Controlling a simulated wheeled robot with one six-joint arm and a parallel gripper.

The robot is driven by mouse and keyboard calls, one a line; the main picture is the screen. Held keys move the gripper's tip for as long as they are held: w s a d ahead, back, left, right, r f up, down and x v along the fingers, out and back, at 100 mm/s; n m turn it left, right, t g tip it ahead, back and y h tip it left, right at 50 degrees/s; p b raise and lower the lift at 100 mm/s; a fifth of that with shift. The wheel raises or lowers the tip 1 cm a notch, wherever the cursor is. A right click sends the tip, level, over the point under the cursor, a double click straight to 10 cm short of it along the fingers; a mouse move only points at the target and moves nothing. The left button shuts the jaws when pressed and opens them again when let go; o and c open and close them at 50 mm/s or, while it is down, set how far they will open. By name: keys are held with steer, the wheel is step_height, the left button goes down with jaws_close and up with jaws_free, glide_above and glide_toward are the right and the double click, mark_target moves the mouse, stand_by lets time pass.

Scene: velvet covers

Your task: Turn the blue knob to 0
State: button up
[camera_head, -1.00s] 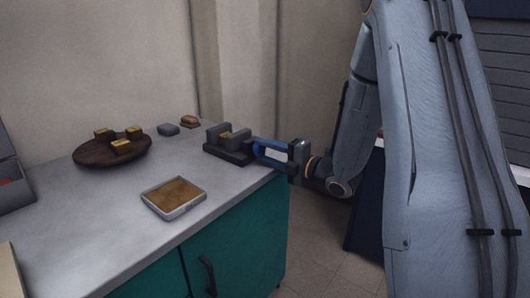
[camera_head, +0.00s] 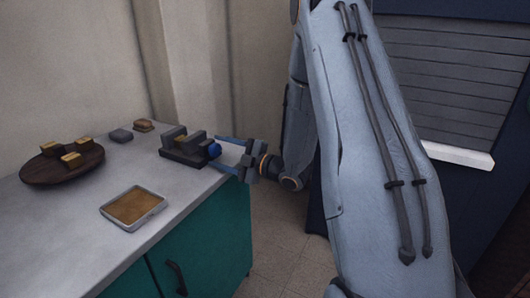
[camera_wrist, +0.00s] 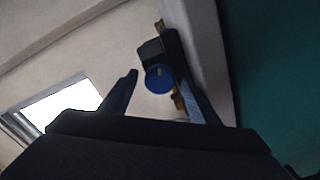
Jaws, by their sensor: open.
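The blue knob (camera_head: 214,150) is on the right end of a dark grey device (camera_head: 180,152) near the counter's right edge. My gripper (camera_head: 222,153) is open, its two fingers reaching left toward the knob from the counter's edge. In the wrist view the blue knob (camera_wrist: 159,78) faces the camera and shows a small pale pointer mark near its top. It lies between my gripper's fingers (camera_wrist: 160,85), closer to the right one. I cannot tell whether a finger touches it. No numbers are readable.
The grey counter (camera_head: 80,235) has teal cabinet doors below. A tray with a brown surface (camera_head: 134,208), a round wooden board with yellow-topped blocks (camera_head: 40,172), a grey block (camera_head: 121,136) and a brown item (camera_head: 143,126) stand left of the device. The wall is behind.

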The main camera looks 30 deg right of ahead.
steer(key=m+p, duration=0.3)
steer(key=m, duration=0.3)
steer(key=shift+r+m, duration=0.15)
steer(key=shift+m, duration=0.25)
steer(key=m+p, duration=0.1)
steer(key=m, duration=0.5)
steer(key=shift+m+p, duration=0.3)
steer(key=shift+d+m, duration=0.2)
steer(key=shift+m, duration=0.2)
steer(key=s+d+r+m+g+h+p, duration=0.25)
steer(key=s+r+h+p, duration=0.2)
steer(key=s, duration=0.25)
steer(key=s+d+r+m+g+h+p, duration=0.1)
steer(key=s+d+r+g+h+p, duration=0.25)
steer(key=s+h, duration=0.3)
steer(key=s+a+r+g+p, duration=0.2)
steer(key=s+g, duration=0.1)
steer(key=s, duration=0.5)
steer(key=s+a+r+m+g+p, duration=0.1)
steer(key=s+a+r+g+p, duration=0.1)
steer(key=s, duration=0.6)
steer(key=shift+s+a+r+g+p, duration=0.3)
steer(key=shift+a+g, duration=0.2)
steer(key=shift+a, duration=0.3)
